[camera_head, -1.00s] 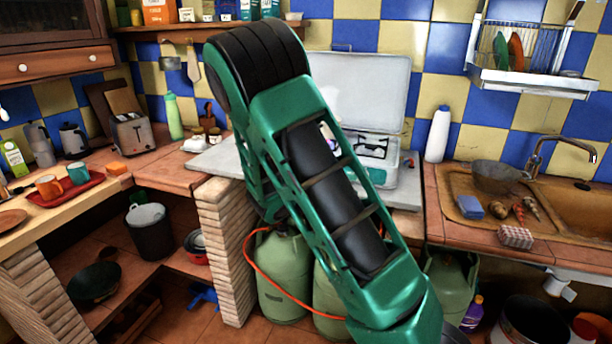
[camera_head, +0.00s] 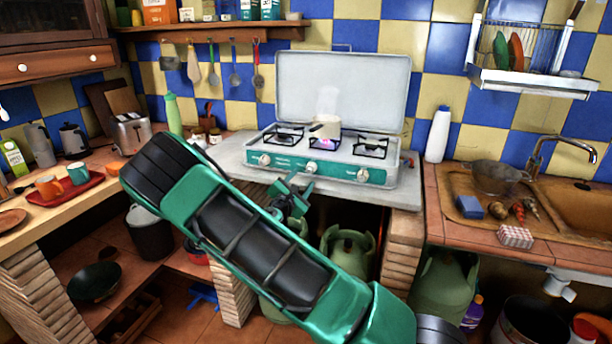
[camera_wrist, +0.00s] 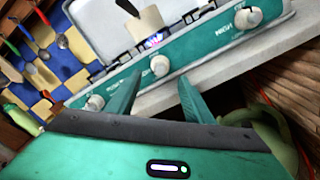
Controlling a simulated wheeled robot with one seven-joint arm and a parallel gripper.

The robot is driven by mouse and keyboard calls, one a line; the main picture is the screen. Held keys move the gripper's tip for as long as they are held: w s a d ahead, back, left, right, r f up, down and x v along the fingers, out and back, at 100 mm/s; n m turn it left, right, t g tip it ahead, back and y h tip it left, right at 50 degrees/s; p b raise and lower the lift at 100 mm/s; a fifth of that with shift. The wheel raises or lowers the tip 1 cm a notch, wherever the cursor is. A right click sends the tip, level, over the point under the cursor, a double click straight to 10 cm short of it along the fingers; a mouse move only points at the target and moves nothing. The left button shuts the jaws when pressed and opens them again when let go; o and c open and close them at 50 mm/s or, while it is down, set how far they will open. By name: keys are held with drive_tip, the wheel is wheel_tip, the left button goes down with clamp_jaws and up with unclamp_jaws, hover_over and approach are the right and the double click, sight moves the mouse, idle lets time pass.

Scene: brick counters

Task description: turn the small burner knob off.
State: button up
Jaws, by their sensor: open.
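A white camping stove with a green front panel (camera_head: 335,172) stands on the grey counter with its lid up. Its panel has three white knobs: left (camera_head: 264,160), middle (camera_head: 312,167) and right (camera_head: 363,175). My gripper (camera_head: 298,185) is open and empty, just in front of and below the panel. In the wrist view, the middle knob (camera_wrist: 159,65) lies ahead between the two fingertips, apparently not touched. The left knob (camera_wrist: 95,102) and right knob (camera_wrist: 248,17) lie to either side.
The stone counter edge (camera_head: 385,195) runs below the stove. Green gas bottles (camera_head: 348,250) stand underneath. A white bottle (camera_head: 438,135) is right of the stove; a toaster (camera_head: 131,132) and green bottle (camera_head: 174,115) are left. Utensils hang behind.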

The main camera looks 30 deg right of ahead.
sight(308, 172)
drive_tip(key=x, duration=0.6)
drive_tip(key=shift+w+d, duration=0.1)
drive_tip(key=shift+d, duration=0.1)
drive_tip(key=c, duration=1)
